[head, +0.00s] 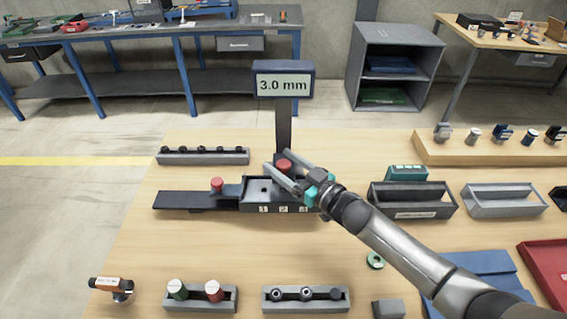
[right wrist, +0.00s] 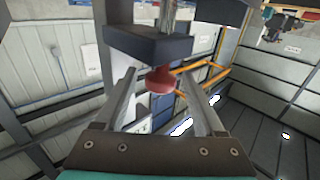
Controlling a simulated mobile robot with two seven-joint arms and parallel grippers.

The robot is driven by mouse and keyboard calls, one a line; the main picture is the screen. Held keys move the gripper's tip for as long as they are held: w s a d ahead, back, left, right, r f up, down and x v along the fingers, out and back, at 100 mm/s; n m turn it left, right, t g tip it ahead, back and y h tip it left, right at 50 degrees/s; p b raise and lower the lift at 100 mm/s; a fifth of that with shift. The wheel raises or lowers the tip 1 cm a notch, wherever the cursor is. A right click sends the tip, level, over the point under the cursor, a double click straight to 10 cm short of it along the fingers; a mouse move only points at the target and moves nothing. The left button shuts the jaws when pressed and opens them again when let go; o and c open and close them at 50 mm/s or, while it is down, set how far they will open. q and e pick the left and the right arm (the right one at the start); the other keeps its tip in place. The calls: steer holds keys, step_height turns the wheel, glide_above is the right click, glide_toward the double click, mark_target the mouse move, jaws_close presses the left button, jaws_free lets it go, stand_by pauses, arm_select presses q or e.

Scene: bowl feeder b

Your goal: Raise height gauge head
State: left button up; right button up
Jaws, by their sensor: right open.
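The height gauge stands on the wooden bench, with a dark column (head: 284,125) and a display (head: 283,80) on top that reads 3.0 mm. Its head carries a red knob (head: 284,166), which also shows in the right wrist view (right wrist: 160,79) below a dark block (right wrist: 150,43). My right gripper (head: 287,164) is open, with its two fingers on either side of the red knob. I cannot tell whether the fingers touch it. My left gripper is not in view.
A dark fixture with a slide (head: 180,200), numbered slots and a second red knob (head: 217,184) lies below the gauge. A rack (head: 203,156) stands behind it at left. Grey bins (head: 412,213) stand to the right.

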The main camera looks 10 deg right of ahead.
jaws_close()
stand_by(0.6)
stand_by(0.8)
